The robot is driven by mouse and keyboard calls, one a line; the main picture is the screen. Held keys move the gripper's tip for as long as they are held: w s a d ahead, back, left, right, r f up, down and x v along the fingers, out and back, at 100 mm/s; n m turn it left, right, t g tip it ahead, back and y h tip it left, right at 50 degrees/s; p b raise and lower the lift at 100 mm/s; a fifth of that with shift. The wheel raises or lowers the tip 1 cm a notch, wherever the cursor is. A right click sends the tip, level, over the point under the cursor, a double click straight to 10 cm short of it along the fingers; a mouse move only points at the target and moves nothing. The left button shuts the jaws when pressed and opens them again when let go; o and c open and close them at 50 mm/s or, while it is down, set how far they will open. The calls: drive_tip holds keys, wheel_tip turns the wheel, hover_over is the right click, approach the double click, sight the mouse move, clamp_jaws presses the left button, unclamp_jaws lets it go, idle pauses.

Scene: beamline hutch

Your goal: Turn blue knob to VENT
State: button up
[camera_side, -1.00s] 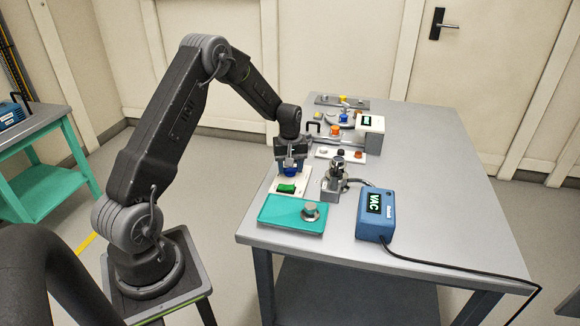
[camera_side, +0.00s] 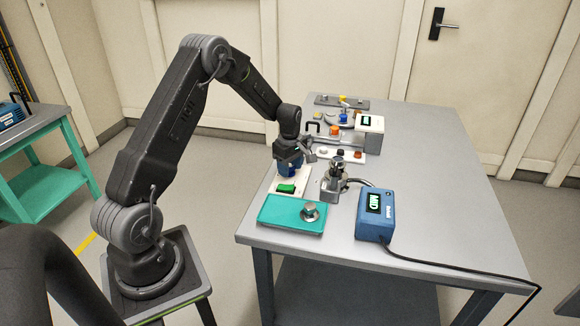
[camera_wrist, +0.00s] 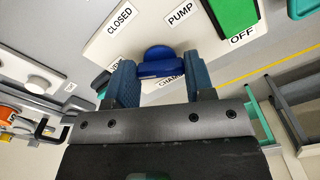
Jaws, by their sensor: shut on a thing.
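The blue knob (camera_wrist: 158,62) sits on a white valve panel (camera_wrist: 128,45), between the two blue finger pads of my gripper (camera_wrist: 160,68) in the wrist view. My gripper is shut on the knob. Labels CLOSED and PUMP show beyond the knob, and a partly hidden label starting CHAM lies beneath it. In the side view my gripper (camera_side: 290,163) is down over the far part of the panel (camera_side: 303,183) and largely hides the knob. A blue box (camera_side: 376,216) has a lit display, which seems to read MID.
A green switch (camera_side: 286,188) with an OFF label is on the panel's near part. A teal tray (camera_side: 275,212) with a metal knob (camera_side: 310,212) lies in front. A metal valve fitting (camera_side: 333,185) stands close right.

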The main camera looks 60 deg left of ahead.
idle(0.4)
drive_tip(key=o, duration=0.9)
drive_tip(key=shift+r, duration=0.1)
wheel_tip(320, 180, up, 14)
drive_tip(key=shift+f, duration=0.15)
